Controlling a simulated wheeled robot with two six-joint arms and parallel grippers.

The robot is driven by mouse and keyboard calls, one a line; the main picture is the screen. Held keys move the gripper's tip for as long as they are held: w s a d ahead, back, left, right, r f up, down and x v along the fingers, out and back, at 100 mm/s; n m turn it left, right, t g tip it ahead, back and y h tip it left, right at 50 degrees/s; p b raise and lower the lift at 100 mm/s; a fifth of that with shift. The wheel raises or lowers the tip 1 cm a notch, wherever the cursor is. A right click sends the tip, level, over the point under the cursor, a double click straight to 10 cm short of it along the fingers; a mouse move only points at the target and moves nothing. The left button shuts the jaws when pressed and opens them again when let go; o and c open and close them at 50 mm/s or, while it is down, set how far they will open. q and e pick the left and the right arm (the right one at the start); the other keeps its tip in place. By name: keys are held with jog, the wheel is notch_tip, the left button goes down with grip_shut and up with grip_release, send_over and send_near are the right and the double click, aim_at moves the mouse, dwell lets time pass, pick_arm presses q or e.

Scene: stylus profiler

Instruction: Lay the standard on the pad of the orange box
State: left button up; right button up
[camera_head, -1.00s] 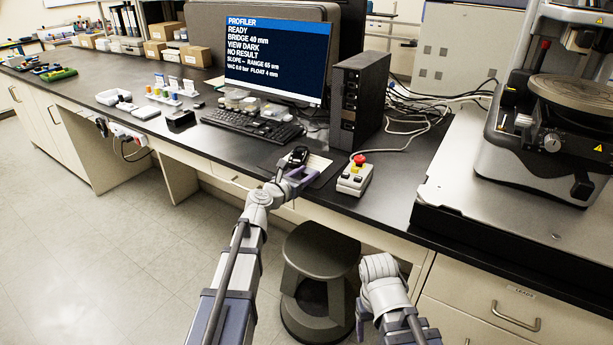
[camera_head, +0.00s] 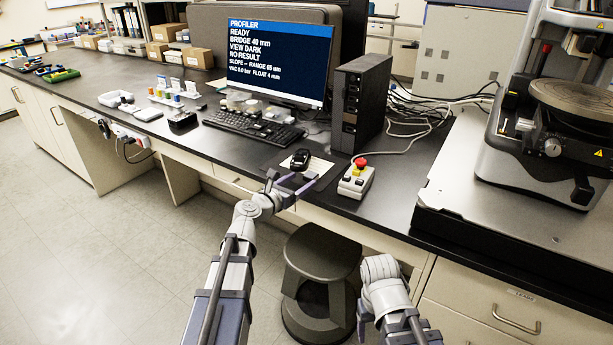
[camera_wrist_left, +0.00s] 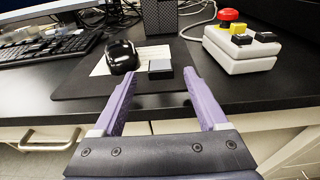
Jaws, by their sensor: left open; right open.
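A small flat grey square block (camera_wrist_left: 160,68), which looks like the standard, lies on the dark mat right of the black mouse in the left wrist view. My left gripper (camera_head: 294,181) is open and empty at the bench's front edge. In the left wrist view its purple fingers (camera_wrist_left: 160,82) point toward the block, one to each side, with the block beyond the tips. I cannot make out an orange box with a pad in either view. My right gripper is not in view; only part of that arm shows.
The black mouse (camera_head: 300,159) sits on a paper sheet left of the block. A control box with a red button (camera_head: 356,179) stands close on the right. Behind are the keyboard (camera_head: 252,126), small clear boxes and a computer tower (camera_head: 359,103). The profiler (camera_head: 550,120) is at right.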

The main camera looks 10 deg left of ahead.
pick_arm(q)
jog(key=v, duration=0.7)
jog(key=shift+p, duration=0.4)
jog(key=shift+s, duration=0.1)
jog(key=s+d+f+m+g+h, duration=0.1)
jog(key=s+d+f+m+g, duration=0.5)
jog(key=d+m, duration=0.4)
jog(key=s+d+f+m+g, duration=0.45)
jog(key=d+f+m, duration=0.25)
jog(key=d+m, duration=0.3)
jog(key=s+a+f+m+g+y, duration=0.2)
jog(key=s+m+y, duration=0.2)
jog(key=s+m, duration=0.2)
jog(key=s+a+f+m+g+y, duration=0.1)
jog(key=s+f+m+g+y, duration=0.2)
jog(key=s+m, duration=0.4)
jog(key=m+y, duration=0.1)
jog(key=m, duration=0.1)
jog(key=shift+a+f+m, duration=0.3)
jog(key=shift+a+m, duration=0.1)
